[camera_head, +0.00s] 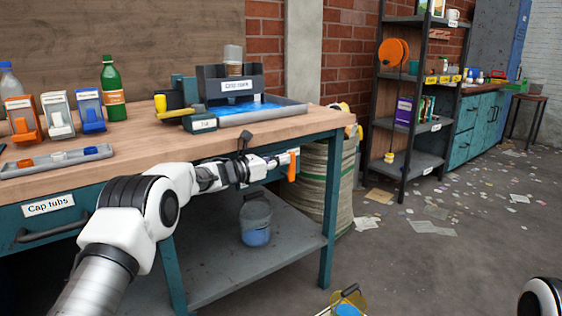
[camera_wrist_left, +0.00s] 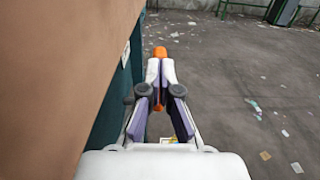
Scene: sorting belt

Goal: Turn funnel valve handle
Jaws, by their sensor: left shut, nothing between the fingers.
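My left gripper (camera_head: 286,160) is shut beyond the front edge of the workbench. In the left wrist view its fingers (camera_wrist_left: 161,75) converge ahead of the wrist. An orange upright bar (camera_head: 292,166) shows right at the fingertips. It also shows in the left wrist view as an orange end (camera_wrist_left: 160,51) beyond the tips, partly hidden by the fingers. I cannot tell what the bar is fixed to, or whether it is the valve handle. No funnel is clearly recognisable. My right gripper is out of view.
The wooden workbench (camera_head: 150,150) carries a dark labelled stand (camera_head: 212,82) in a grey tray, a green bottle (camera_head: 112,90) and several small dispensers. A jug (camera_head: 255,222) stands on the lower shelf. Floor to the right is mostly open, with scattered paper.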

